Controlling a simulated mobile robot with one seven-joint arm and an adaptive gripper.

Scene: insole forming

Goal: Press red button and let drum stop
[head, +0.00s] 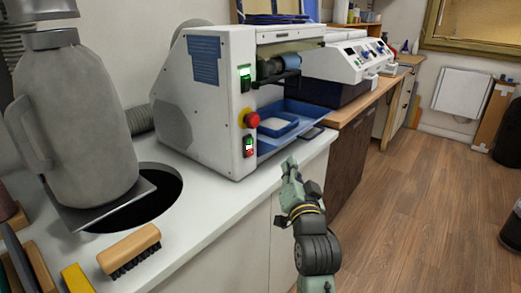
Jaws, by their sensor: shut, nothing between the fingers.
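A white and grey machine (205,105) stands on the counter. On its front edge a large red mushroom button (252,119) sits on a yellow base. A small switch box (248,146) with a red part is just below it, and a switch with a green part (244,78) is above. A dark drum with a bluish surface (283,65) shows in the machine's upper opening; whether it turns cannot be told. My gripper (289,164) is shut and empty, right of and below the red button, apart from the machine, near the counter's front edge.
A blue tray (283,122) juts from the machine behind my gripper. A brush (129,249), a grey jug-like vessel (75,120) and a round dark hole (150,190) are on the left counter. A second white machine (345,62) stands behind.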

